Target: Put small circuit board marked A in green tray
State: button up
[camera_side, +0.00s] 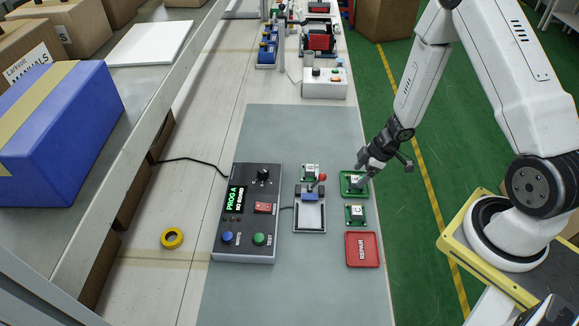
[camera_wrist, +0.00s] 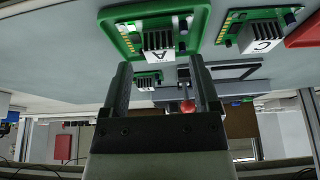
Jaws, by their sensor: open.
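The small green circuit board marked A (camera_wrist: 158,40) lies inside the green tray (camera_wrist: 108,18), its black-finned part with the white A label facing my gripper. In the side view the green tray (camera_side: 345,191) sits on the grey mat with a board (camera_side: 356,181) in it, partly hidden by my gripper (camera_side: 362,179). In the wrist view my gripper (camera_wrist: 161,68) is open. Its two fingers are apart, just short of the board's labelled part, with nothing held between them.
A board marked C (camera_side: 355,215) lies in front of the green tray, then a red REPAIR tray (camera_side: 362,258). A test fixture (camera_side: 309,216) stands left, with another board (camera_side: 310,172) behind it. The control box (camera_side: 246,213) is further left.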

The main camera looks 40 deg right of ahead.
jog(key=v, duration=0.9)
jog(key=shift+r, duration=0.4)
jog(key=shift+s+d, duration=0.1)
jog(key=shift+s, duration=0.05)
notch_tip(320, 180, up, 8)
jog(key=m+t+h, duration=0.2)
jog(key=m+h, duration=0.2)
jog(key=m, duration=0.1)
send_over(357, 178)
jog(key=s+a+r+m+g, duration=0.2)
jog(key=s+a+r+m, duration=0.2)
jog(key=s+a, duration=0.3)
jog(key=shift+a+g+y, duration=0.3)
jog(key=shift+a+y, duration=0.1)
jog(key=shift+a, duration=0.95)
dwell(0.3)
